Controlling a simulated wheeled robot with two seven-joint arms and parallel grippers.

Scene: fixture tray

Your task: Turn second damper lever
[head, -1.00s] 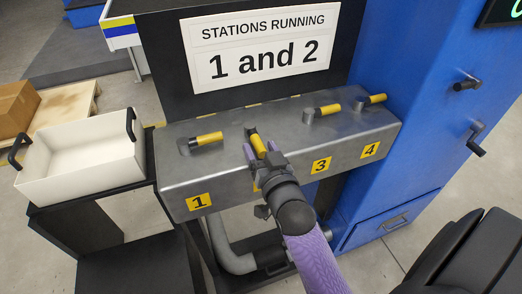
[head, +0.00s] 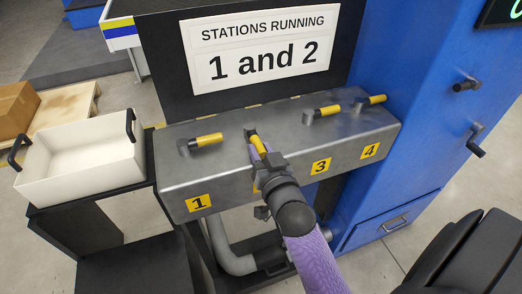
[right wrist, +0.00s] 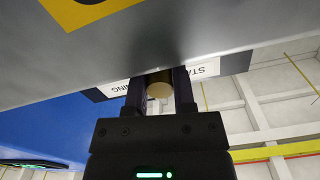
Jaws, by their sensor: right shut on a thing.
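The second damper lever (head: 257,142) has a yellow grip and sits on the grey metal box between the first and third levers. It points toward the box's front edge. My right gripper (head: 262,153) is shut on its grip, partly hiding it and the number plate below. In the right wrist view, the round end of the lever (right wrist: 159,88) shows between the two dark fingers (right wrist: 160,92). The first lever (head: 206,140), third lever (head: 325,111) and fourth lever (head: 374,99) lie sideways, grips to the right. My left gripper is out of view.
A sign (head: 262,47) above the box reads "STATIONS RUNNING 1 and 2". A white bin (head: 80,165) with black handles stands on the left. A blue cabinet (head: 430,110) with dark handles stands close on the right. A grey pipe runs below the box.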

